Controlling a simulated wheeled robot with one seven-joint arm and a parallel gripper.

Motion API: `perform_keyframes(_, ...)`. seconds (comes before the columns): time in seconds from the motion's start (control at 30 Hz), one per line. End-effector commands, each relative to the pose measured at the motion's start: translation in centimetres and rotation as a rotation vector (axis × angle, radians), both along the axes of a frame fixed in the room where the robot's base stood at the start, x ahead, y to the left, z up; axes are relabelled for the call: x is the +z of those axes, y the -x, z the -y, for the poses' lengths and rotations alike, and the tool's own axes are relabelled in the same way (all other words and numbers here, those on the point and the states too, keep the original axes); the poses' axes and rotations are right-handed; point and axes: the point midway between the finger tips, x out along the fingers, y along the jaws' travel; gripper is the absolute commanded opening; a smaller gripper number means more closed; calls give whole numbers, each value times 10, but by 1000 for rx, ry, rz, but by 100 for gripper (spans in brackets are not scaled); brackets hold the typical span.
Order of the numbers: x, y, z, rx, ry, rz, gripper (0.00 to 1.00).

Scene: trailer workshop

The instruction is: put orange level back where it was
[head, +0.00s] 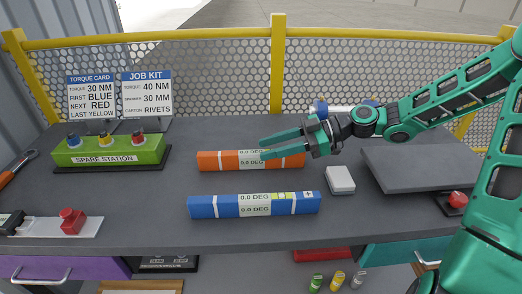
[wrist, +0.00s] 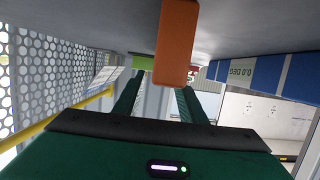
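The orange level (head: 220,160) lies flat on the dark bench top, behind the blue level (head: 222,207) and roughly parallel to it. My gripper (head: 263,149) reaches in from the right, its two fingers spread and pointing left across the middle and right part of the orange level, hiding some of it. In the wrist view the end of the orange level (wrist: 177,45) shows beyond and partly between the open fingers (wrist: 160,84). I see no clear grip on it. The blue level also shows at the right of the wrist view (wrist: 268,74).
A green spare station (head: 110,151) with several coloured knobs stands at the back left. A white box (head: 340,179) and a grey slab (head: 420,168) lie right of the levels. Yellow-railed mesh (head: 210,70) closes the back.

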Motion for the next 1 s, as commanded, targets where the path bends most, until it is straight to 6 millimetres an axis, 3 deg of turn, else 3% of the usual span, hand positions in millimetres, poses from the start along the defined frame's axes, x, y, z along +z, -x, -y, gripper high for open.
perform_keyframes(0.2,13,0,44,-5,1,0,37)
perform_keyframes(0.4,21,1,72,-4,1,0,37)
perform_keyframes(0.6,25,3,82,-2,0,0,37)
perform_keyframes(1.0,25,3,83,-2,0,0,37)
